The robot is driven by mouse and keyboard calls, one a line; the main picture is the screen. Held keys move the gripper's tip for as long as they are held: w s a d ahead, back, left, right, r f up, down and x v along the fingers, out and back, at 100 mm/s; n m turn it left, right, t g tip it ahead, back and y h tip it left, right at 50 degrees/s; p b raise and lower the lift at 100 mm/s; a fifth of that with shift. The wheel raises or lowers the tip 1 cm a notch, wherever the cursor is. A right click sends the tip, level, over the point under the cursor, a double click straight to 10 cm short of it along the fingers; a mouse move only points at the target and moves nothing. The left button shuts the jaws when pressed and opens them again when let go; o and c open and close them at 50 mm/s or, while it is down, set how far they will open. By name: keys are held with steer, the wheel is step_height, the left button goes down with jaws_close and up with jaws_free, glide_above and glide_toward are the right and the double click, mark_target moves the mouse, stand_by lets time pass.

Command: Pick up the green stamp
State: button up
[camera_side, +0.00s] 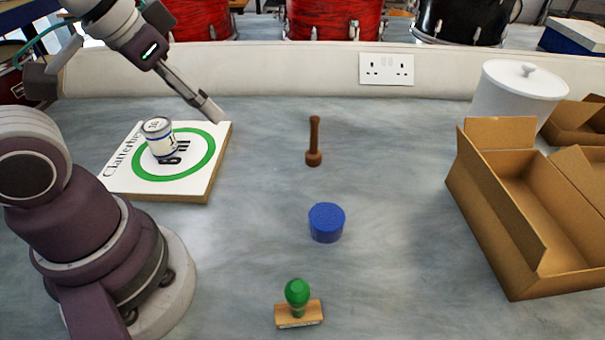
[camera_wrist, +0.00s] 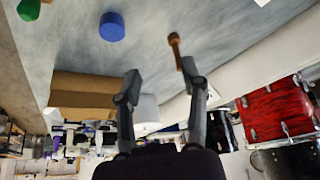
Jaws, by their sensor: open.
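The green stamp (camera_side: 298,303) stands upright at the front middle of the bench, with a round green knob on a pale wooden block. In the wrist view the green knob (camera_wrist: 28,9) shows at the top left corner, partly cut off. My gripper (camera_side: 214,113) is at the upper left, raised above the far edge of the white board, well away from the stamp. In the wrist view the two fingers of my gripper (camera_wrist: 157,78) are spread apart with nothing between them.
A blue cylinder (camera_side: 326,222) and a brown wooden pestle-like object (camera_side: 314,145) stand behind the stamp. A small tin (camera_side: 158,139) sits on the white board (camera_side: 207,187) at left. An open cardboard box (camera_side: 490,220) and a white lidded pot (camera_side: 515,95) are at right. Bench around the stamp is clear.

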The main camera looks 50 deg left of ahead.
steer(key=shift+o, duration=0.2)
steer(key=shift+o, duration=0.9)
steer(key=m+g, duration=0.6)
steer(key=m, duration=1)
glide_above(297, 298)
steer(key=a, duration=0.2)
steer(key=f, duration=0.5)
steer(key=w+f, duration=0.1)
steer(key=f, duration=0.1)
steer(key=shift+d+f, duration=0.25)
steer(key=shift+f, duration=0.05)
steer(key=f, duration=0.9)
steer(key=shift+s+d+f, duration=0.2)
steer(key=shift+d+f, duration=0.15)
steer(key=shift+f, duration=0.35)
jaws_close()
